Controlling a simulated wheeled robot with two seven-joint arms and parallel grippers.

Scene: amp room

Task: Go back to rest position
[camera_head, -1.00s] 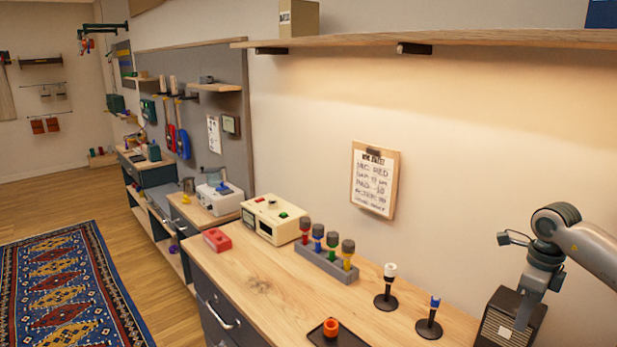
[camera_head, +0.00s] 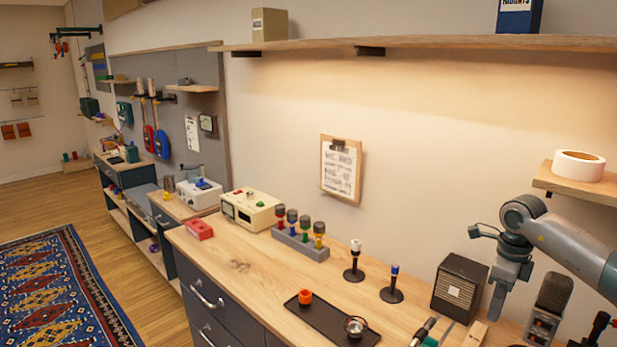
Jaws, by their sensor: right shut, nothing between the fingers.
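My right arm comes in from the right edge over the bench. Its gripper (camera_head: 497,300) hangs fingers down, shut and empty, just right of a dark box with a pale square (camera_head: 460,287). It appears in front of the box's right edge, and I cannot tell whether they touch. My left gripper is not in view.
A microphone (camera_head: 550,297) stands right of the gripper. A small shelf (camera_head: 575,187) with white tape (camera_head: 578,166) is above the arm.

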